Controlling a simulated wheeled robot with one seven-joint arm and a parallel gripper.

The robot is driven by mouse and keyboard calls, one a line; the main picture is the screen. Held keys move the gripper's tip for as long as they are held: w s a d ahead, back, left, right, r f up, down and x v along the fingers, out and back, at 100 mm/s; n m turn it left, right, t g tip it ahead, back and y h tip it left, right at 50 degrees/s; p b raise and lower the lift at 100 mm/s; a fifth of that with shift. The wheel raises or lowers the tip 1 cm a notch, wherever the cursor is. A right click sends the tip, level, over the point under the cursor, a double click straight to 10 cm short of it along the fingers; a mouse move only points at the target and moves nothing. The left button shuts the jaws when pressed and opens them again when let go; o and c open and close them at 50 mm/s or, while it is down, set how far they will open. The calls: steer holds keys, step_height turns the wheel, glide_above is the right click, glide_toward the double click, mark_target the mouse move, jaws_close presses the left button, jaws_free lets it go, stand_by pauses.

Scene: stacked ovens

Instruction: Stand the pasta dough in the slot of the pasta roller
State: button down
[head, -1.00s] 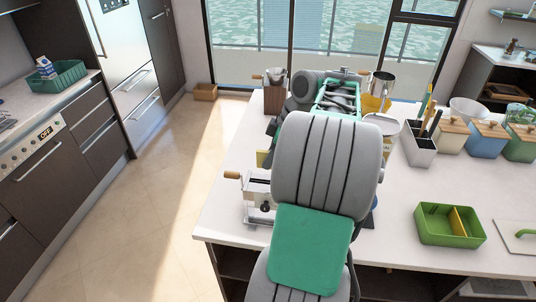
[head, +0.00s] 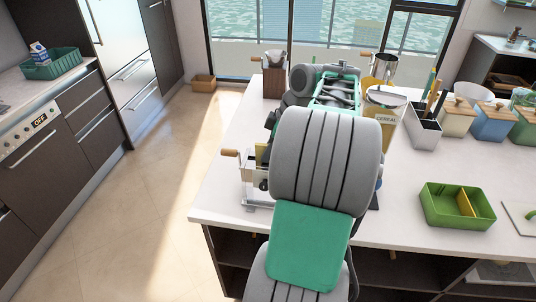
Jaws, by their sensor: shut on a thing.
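The pasta roller (head: 248,183) is a pale metal machine with a wooden crank handle, standing at the left of the white counter. The pasta dough (head: 262,152) is a small yellowish sheet, upright at the roller's top. My gripper (head: 269,128) is a dark shape just above the dough, mostly hidden behind my grey and green arm. It is shut on the dough. The arm also covers the roller's right side. I cannot tell whether the dough's lower edge is inside the slot.
A green divided box (head: 440,212) stands on the right of the counter (head: 400,185). Behind are a cereal container (head: 385,112), a grey utensil holder (head: 422,133) and several lidded canisters. Open floor lies left of the counter.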

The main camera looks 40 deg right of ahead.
steer(key=shift+s+a+f, duration=0.15)
steer(key=shift+f, duration=0.35)
steer(key=shift+s+a+f, duration=0.1)
steer(key=shift+f, duration=0.4)
steer(key=c, duration=1.4)
jaws_free()
steer(key=shift+d+f, duration=0.1)
steer(key=shift+f, duration=0.05)
steer(key=v, duration=0.3)
steer(key=p+v, duration=0.1)
steer(key=v, duration=0.1)
steer(key=w+p+v, duration=0.1)
steer(key=v, duration=0.2)
steer(key=shift+d+r, duration=0.15)
steer(key=shift+r, duration=0.3)
steer(key=shift+s+r, duration=0.1)
steer(key=shift+r, duration=0.5)
steer(key=shift+d, duration=0.1)
